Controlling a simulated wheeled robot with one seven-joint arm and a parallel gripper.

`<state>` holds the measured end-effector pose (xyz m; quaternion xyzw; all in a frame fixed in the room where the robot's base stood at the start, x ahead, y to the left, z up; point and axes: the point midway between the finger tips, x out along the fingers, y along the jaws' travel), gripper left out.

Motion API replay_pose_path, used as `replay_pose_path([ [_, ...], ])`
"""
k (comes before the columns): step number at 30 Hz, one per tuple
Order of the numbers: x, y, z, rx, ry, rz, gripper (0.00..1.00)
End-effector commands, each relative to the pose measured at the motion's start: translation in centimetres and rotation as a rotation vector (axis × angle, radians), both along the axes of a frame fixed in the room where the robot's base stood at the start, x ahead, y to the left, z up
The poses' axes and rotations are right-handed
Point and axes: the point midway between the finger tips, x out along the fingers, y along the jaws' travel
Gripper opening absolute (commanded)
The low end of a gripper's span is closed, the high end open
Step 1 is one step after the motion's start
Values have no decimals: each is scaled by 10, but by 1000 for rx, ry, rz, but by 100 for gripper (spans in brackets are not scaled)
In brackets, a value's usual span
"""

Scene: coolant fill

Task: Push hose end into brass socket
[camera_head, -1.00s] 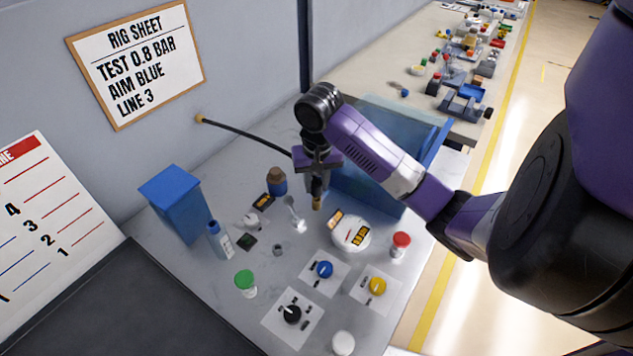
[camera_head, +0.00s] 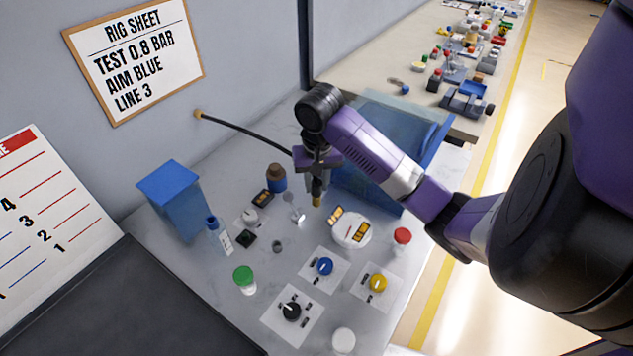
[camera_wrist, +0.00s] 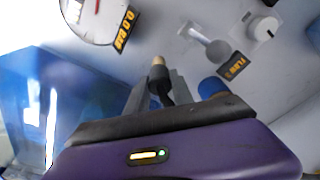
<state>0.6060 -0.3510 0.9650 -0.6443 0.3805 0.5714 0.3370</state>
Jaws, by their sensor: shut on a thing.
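My gripper (camera_head: 317,178) is shut on the hose end (camera_head: 317,201), which points down above the bench with its brass-coloured tip below the jaws. The wrist view shows the tip (camera_wrist: 158,62) and its black collar between my two fingers (camera_wrist: 158,92). The black hose (camera_head: 243,132) runs from a brass-coloured wall fitting (camera_head: 198,114) to my gripper. A small grey fitting on a stalk (camera_head: 299,216) stands just left of and below the tip; it also shows in the wrist view (camera_wrist: 219,51), apart from the tip. I cannot make out a brass socket clearly.
A round white gauge (camera_head: 350,231) stands right of the tip. A translucent blue box (camera_head: 375,175) is close behind my gripper. Blue (camera_head: 325,266), yellow (camera_head: 378,283) and black (camera_head: 291,310) knobs sit in front, with a red-capped jar (camera_head: 402,240) at right.

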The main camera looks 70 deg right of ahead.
Motion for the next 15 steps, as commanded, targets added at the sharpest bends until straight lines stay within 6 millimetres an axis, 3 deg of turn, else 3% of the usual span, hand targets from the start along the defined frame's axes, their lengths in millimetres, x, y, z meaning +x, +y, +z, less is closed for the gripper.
replay_pose_path([
  [8,0,0,-7,1,0,0,2],
  [9,0,0,-7,0,0,0,32],
  [12,0,0,-7,1,0,0,52],
  [15,0,0,-6,1,0,0,54],
])
